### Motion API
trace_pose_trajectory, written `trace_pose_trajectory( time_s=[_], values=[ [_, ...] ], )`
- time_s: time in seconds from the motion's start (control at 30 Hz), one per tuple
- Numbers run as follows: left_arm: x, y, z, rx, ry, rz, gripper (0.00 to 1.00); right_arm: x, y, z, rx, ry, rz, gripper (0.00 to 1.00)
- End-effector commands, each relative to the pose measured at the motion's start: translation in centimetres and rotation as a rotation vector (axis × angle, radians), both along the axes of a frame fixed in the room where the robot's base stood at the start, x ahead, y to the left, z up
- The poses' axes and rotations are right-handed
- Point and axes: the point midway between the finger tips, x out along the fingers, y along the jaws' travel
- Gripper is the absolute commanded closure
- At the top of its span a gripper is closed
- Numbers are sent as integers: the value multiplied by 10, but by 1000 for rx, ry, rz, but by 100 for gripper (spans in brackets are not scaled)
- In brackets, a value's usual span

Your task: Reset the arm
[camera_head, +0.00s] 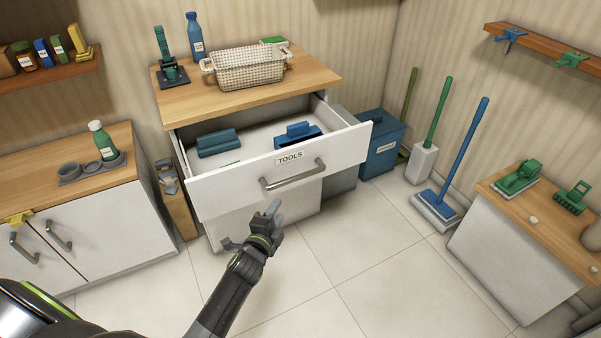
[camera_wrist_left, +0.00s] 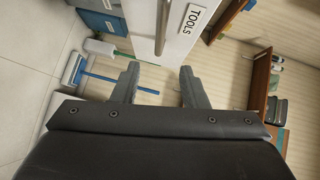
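My left gripper (camera_head: 268,213) is in front of the open drawer, just below its handle, apart from it. In the left wrist view its two fingers (camera_wrist_left: 158,88) stand apart with nothing between them. The white drawer labelled TOOLS (camera_head: 232,188) is pulled out of the cabinet, with its grey handle (camera_head: 293,175) on the front. The drawer front also shows in the left wrist view (camera_wrist_left: 190,40). A dark green item (camera_head: 218,142) and a blue item (camera_head: 298,133) lie in the drawer. My right gripper is not in view.
A woven basket (camera_head: 248,68) and blue bottle (camera_head: 195,36) stand on the cabinet top. A low cabinet (camera_head: 85,235) is at left, a wooden-topped counter (camera_head: 500,245) at right. A blue bin (camera_head: 381,145) and blue broom (camera_head: 462,150) stand behind. The floor (camera_head: 345,255) between is clear.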

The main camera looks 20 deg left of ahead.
Motion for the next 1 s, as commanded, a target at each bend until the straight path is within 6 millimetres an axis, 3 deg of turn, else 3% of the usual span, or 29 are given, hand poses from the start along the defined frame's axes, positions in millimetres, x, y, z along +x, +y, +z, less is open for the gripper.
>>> trace_pose_trajectory(
  time_s=[0.13,0.23,0.37,0.47,0.57,0.7,0.9,1.0],
  values=[
    [-1,0,-2,-4,4,1,60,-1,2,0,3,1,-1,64],
    [-7,2,-21,-42,43,13,60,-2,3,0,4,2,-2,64],
    [-35,11,-82,-175,176,66,60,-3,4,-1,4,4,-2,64],
    [-75,19,-146,-324,317,147,60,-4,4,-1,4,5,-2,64],
    [-124,26,-206,-470,454,252,60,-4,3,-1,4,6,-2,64],
    [-206,33,-278,-656,626,432,60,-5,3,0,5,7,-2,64],
    [-338,38,-350,-874,828,745,60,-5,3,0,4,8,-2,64],
    [-399,38,-371,-950,896,896,60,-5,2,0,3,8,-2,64]
  ],
)
